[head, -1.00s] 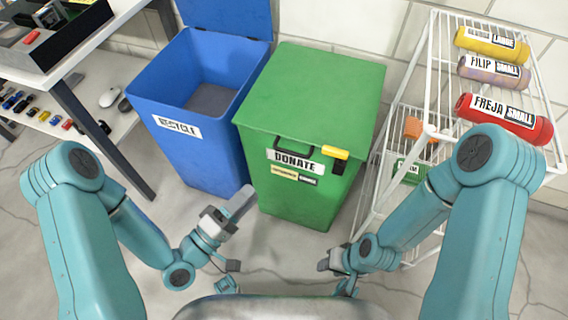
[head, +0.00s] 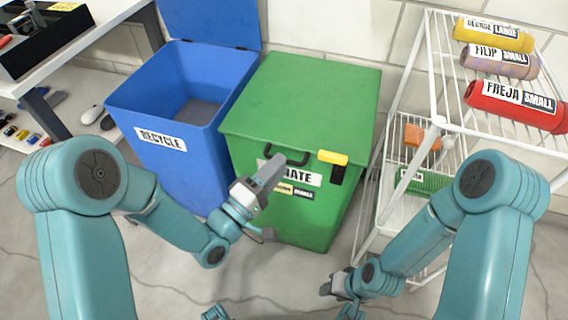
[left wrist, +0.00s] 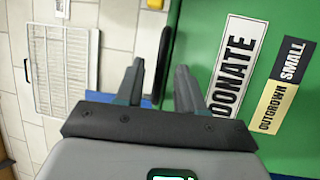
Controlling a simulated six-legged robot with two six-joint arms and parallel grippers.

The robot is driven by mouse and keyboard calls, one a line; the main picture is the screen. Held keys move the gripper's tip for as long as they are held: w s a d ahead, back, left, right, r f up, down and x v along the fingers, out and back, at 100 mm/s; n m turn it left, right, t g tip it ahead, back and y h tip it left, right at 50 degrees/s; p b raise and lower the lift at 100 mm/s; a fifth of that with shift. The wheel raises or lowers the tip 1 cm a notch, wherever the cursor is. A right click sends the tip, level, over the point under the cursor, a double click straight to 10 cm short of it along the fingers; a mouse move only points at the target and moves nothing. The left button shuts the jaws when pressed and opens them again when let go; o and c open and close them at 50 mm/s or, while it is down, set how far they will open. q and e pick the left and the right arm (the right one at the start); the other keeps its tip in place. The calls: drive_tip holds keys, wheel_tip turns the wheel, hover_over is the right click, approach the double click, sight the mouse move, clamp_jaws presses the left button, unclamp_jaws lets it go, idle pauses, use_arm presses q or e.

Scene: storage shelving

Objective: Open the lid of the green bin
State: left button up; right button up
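The green bin (head: 300,215) stands in the middle of the head view with its green lid (head: 315,95) shut. A black handle (head: 287,153) is at the lid's front edge, above the DONATE label, which my left gripper partly covers. A yellow-topped black piece (head: 333,159) is right of the handle. My left gripper (head: 268,203) is open and empty in front of the bin. In the left wrist view, its fingers (left wrist: 160,88) are apart, and the handle (left wrist: 163,60) shows beyond the gap between them. My right gripper (head: 340,288) is low at the bin's right; its opening is unclear.
An open blue RECYCLE bin (head: 165,110) stands close on the left. A white wire rack (head: 402,185) with labelled rolls, including a red one (head: 515,104), is on the right. A table (head: 75,45) is at the far left. Floor is free in front of the green bin.

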use_arm(q)
drive_tip(key=shift+x, duration=1.5)
